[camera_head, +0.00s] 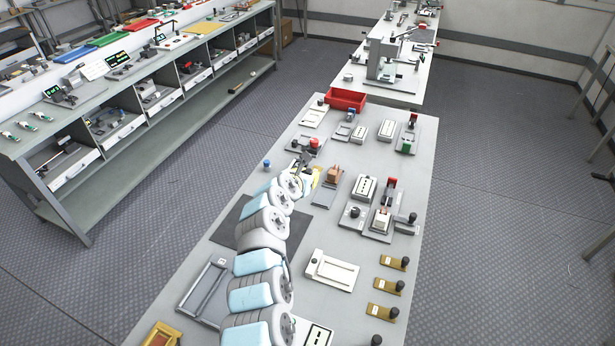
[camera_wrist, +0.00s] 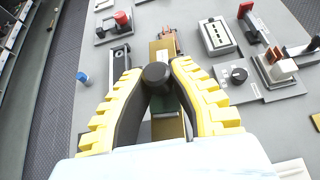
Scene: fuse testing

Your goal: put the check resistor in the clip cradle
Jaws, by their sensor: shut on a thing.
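My gripper (camera_wrist: 157,82) is shut on the black knob (camera_wrist: 157,73) of a gold piece, which I take to be the check resistor. Its gold body (camera_wrist: 163,48) shows beyond the knob, and part of it is hidden by the fingers. A small block with copper-coloured parts (camera_head: 333,172) stands on a dark grey plate (camera_head: 325,195); I take it for the clip cradle. In the wrist view its copper part (camera_wrist: 169,34) appears at the far end of the gold body. I cannot tell whether they touch. In the head view my arm partly hides the gripper (camera_head: 310,171).
A white slotted box (camera_head: 365,187) and a fixture with a red lever (camera_head: 389,187) stand to the right. A blue-topped peg (camera_head: 267,163) stands to the left. Several gold pieces with black knobs (camera_head: 384,311) lie at the front right. A red bin (camera_head: 346,98) is farther back.

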